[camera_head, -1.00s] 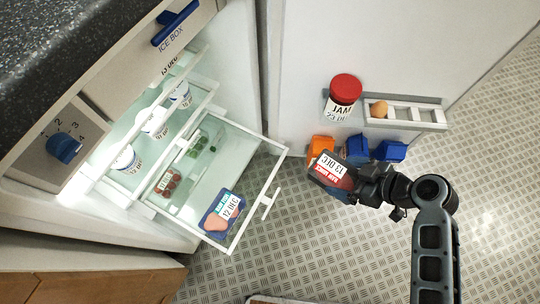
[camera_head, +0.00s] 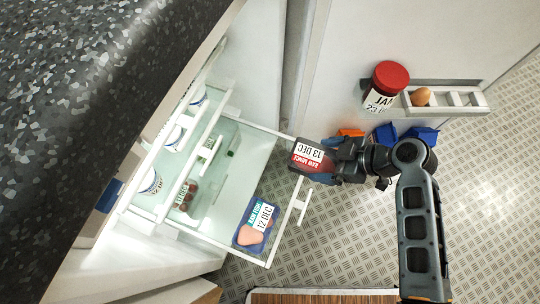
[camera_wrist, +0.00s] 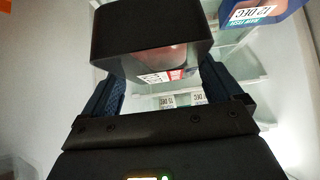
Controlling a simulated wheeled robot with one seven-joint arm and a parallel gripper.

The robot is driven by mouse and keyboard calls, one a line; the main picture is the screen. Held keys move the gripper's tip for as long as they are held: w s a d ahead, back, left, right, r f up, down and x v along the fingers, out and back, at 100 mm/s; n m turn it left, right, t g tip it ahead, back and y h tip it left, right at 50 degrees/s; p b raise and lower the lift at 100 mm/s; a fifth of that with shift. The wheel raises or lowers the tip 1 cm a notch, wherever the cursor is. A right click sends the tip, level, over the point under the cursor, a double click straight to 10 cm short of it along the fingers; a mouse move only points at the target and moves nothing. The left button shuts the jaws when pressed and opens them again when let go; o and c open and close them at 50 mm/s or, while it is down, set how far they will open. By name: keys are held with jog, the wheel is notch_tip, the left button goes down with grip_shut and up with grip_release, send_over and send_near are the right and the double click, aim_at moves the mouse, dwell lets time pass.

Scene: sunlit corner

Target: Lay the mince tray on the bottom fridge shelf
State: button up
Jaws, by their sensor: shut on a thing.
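The mince tray (camera_head: 308,158), dark with red contents and a "RAW MINCE 13 DEC" label, is held by my gripper (camera_head: 330,165). In the wrist view the tray (camera_wrist: 150,38) sits between the two fingers of my gripper (camera_wrist: 160,85). In the head view it is at the right edge of the pulled-out bottom fridge shelf (camera_head: 215,222), near its front corner. I cannot tell its height above the shelf. A blue tray labelled raw fish (camera_head: 250,236), dated 12 DEC, lies at the shelf's front; it also shows in the wrist view (camera_wrist: 262,14).
A pack with red round items (camera_head: 186,196) lies further back on the shelf. White tubs (camera_head: 150,181) stand on upper shelves. The open door holds a jam jar (camera_head: 388,84), an egg (camera_head: 421,97) and blue (camera_head: 420,136) and orange items. The shelf's middle is clear.

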jog(key=shift+w+b+x, duration=0.2)
jog(key=shift+b+x, duration=2.45)
jog(key=shift+x, duration=4.45)
jog(key=shift+f, duration=0.1)
jog(key=o, duration=1)
jog(key=shift+r, duration=0.2)
jog(key=p+v, duration=0.4)
jog(key=v, duration=0.8)
jog(key=shift+f, duration=0.1)
jog(key=shift+s+d, duration=0.1)
jog(key=shift+d, duration=0.05)
